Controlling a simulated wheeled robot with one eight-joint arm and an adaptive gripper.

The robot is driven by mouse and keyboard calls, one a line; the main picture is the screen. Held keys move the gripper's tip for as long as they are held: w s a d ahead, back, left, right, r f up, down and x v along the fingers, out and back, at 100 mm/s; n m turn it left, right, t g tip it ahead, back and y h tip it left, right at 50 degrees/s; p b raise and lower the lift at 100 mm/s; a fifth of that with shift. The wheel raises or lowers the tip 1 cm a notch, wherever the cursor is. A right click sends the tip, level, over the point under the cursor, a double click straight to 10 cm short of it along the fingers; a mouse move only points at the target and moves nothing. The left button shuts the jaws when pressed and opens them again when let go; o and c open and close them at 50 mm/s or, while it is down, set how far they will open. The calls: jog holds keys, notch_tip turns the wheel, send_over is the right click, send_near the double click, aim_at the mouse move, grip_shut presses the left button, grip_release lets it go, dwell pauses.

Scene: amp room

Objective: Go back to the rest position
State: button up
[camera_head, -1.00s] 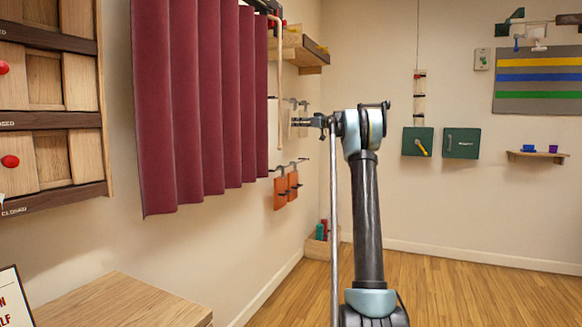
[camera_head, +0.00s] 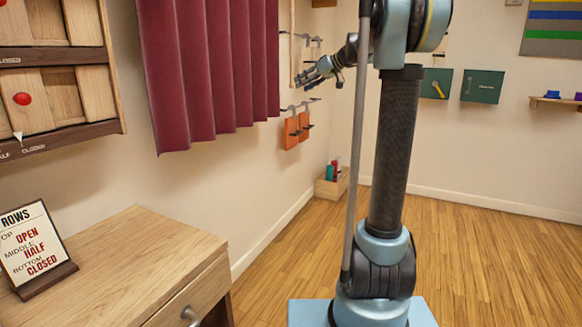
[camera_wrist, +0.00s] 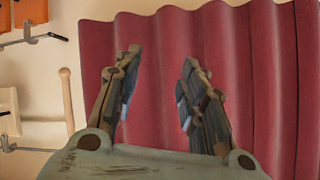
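My gripper (camera_head: 322,72) is raised in front of the left wall, to the right of the red curtain (camera_head: 208,75) in the head view. In the wrist view my gripper (camera_wrist: 158,70) has its two fingers spread apart with nothing between them. The curtain (camera_wrist: 225,60) fills the background behind the fingers, and I see no contact with it. My arm stands upright in the right half of the head view, with the elbow bent at the top.
A wooden cabinet (camera_head: 212,283) with a sign (camera_head: 30,240) stands at the lower left, below a panel with sliding doors (camera_head: 50,95). Orange pouches (camera_head: 291,132) hang on wall hooks. A small box (camera_head: 331,184) sits in the corner. The floor (camera_head: 480,240) at right is clear.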

jog(key=s+d+f+m+g+h, duration=0.1)
jog(key=s+d+f+m+h, duration=0.15)
jog(key=s+f, duration=0.9)
jog(key=s+d+f+m+g+h, duration=0.1)
jog(key=s+f+g+h, duration=0.15)
jog(key=s+f, duration=0.9)
jog(key=s+d+f+m+h, duration=0.1)
jog(key=s+d+f, duration=0.2)
jog(key=s+f, duration=0.2)
jog(key=s+d+f+m+h, duration=0.2)
jog(key=s+f, duration=0.4)
jog(key=s, duration=0.6)
jog(key=s+d+f+m+h, duration=0.1)
jog(key=s+d+f, duration=0.3)
jog(key=s, duration=0.5)
notch_tip(320, 180, down, 2)
jog(key=shift+s+d+g+h, duration=0.25)
jog(key=shift+d+g+h, duration=0.15)
jog(key=shift+h, duration=0.2)
jog(key=shift+w+f, duration=0.2)
jog(key=shift+w, duration=0.3)
jog(key=shift+c, duration=0.6)
